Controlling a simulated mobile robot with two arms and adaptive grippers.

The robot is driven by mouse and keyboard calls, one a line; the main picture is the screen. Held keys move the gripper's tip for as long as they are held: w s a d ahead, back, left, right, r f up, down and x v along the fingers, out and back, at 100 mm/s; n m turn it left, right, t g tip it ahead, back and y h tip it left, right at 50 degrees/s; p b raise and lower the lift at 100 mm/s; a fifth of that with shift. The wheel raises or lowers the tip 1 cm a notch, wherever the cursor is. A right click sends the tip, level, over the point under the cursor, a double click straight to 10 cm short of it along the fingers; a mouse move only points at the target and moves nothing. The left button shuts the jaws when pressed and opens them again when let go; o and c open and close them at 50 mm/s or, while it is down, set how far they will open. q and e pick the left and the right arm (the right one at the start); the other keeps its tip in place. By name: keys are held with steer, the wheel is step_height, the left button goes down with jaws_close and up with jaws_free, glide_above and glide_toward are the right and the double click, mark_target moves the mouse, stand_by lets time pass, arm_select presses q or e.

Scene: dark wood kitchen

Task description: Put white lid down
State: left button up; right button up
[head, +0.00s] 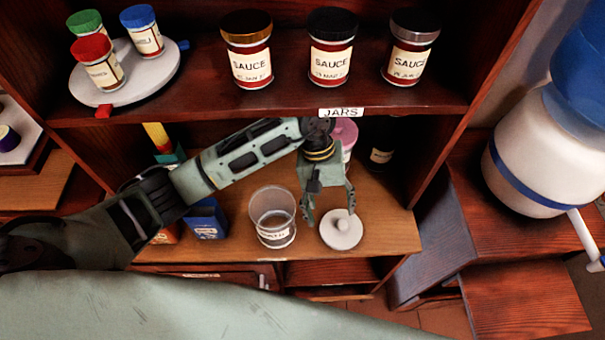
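The white lid (341,232) is a round disc with a knob on top. It lies flat on the wooden lower shelf, near the shelf's front edge. My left gripper (330,212) points down just above and behind the lid, with its two fingers spread apart and nothing visible between them. Whether a fingertip touches the lid, I cannot tell. An open clear jar (272,218) with a white label stands left of the lid, with a small gap between them. My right gripper is not in view.
A jar with a pink lid (345,131) and a dark jar (381,157) stand behind my gripper. A blue box (206,219) is left of the clear jar. The upper shelf (200,98) holds sauce jars and a turntable. Free shelf lies right of the lid.

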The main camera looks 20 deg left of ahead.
arm_select(q)
steer(key=w+a+b, duration=0.1)
steer(key=w+a, duration=0.1)
steer(key=a, duration=0.1)
steer(key=w+a+b, duration=0.4)
steer(key=w+a, duration=0.1)
steer(key=shift+a+f, duration=0.1)
steer(key=shift+a, duration=0.25)
steer(key=shift+w+a+b, duration=0.25)
steer(key=shift+a+b, duration=0.1)
steer(key=shift+a, duration=0.1)
steer(key=shift+d, duration=0.1)
